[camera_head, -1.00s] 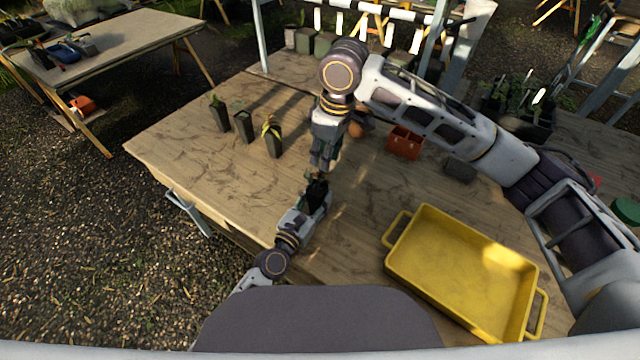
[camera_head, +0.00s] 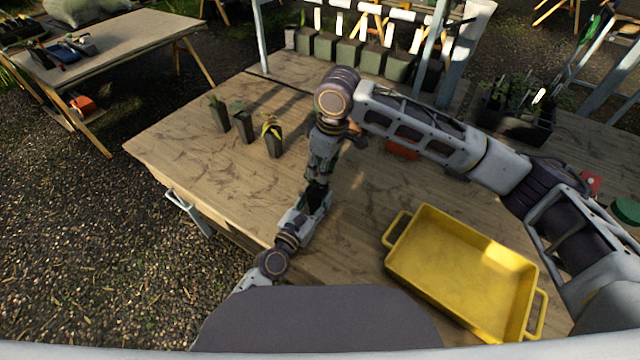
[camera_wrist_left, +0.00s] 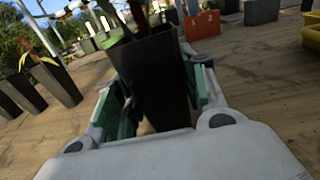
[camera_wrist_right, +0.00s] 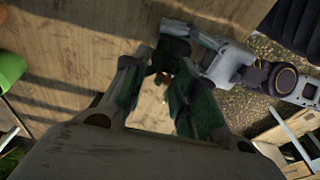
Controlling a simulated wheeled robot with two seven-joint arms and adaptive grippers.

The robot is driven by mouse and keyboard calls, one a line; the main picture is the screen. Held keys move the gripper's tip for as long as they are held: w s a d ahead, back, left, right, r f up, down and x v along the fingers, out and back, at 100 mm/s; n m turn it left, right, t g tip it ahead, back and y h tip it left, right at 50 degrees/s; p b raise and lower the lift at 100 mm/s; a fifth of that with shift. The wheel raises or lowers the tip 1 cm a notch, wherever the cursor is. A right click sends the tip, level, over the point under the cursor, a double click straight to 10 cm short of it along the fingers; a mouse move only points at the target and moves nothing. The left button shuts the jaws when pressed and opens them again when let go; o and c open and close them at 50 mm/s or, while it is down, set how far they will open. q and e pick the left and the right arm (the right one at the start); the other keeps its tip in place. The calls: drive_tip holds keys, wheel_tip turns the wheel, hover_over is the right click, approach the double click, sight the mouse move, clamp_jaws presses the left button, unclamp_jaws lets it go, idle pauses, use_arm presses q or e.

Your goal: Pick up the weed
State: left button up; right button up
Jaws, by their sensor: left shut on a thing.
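My left gripper (camera_wrist_left: 160,100) is shut on a black tube pot (camera_wrist_left: 155,75) and holds it upright over the table's near side. Green leaves (camera_wrist_left: 110,12) and a thin reddish stem (camera_wrist_left: 140,18) rise from the pot in the left wrist view; I cannot tell which of them is the weed. My right gripper (camera_wrist_right: 153,72) points down just above the held pot. Its fingers are apart, and the dark pot shows by their tips in the right wrist view (camera_wrist_right: 170,50). In the head view the arms hide most of the plant.
Several potted seedlings (camera_head: 245,128) stand to the left on the wooden table (camera_head: 200,170). A yellow tray (camera_head: 465,270) lies at the right front. An orange-red pot (camera_head: 403,150) is partly behind my right arm. A dark crate of plants (camera_head: 515,115) stands farther back.

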sight(320, 185)
drive_tip(key=shift+w+a+f, duration=0.1)
drive_tip(key=shift+a+f, duration=0.05)
drive_tip(key=shift+f, duration=0.75)
drive_tip(key=shift+w+a+f, duration=0.1)
drive_tip(key=shift+a+f, duration=0.05)
drive_tip(key=shift+f, duration=0.7)
clamp_jaws()
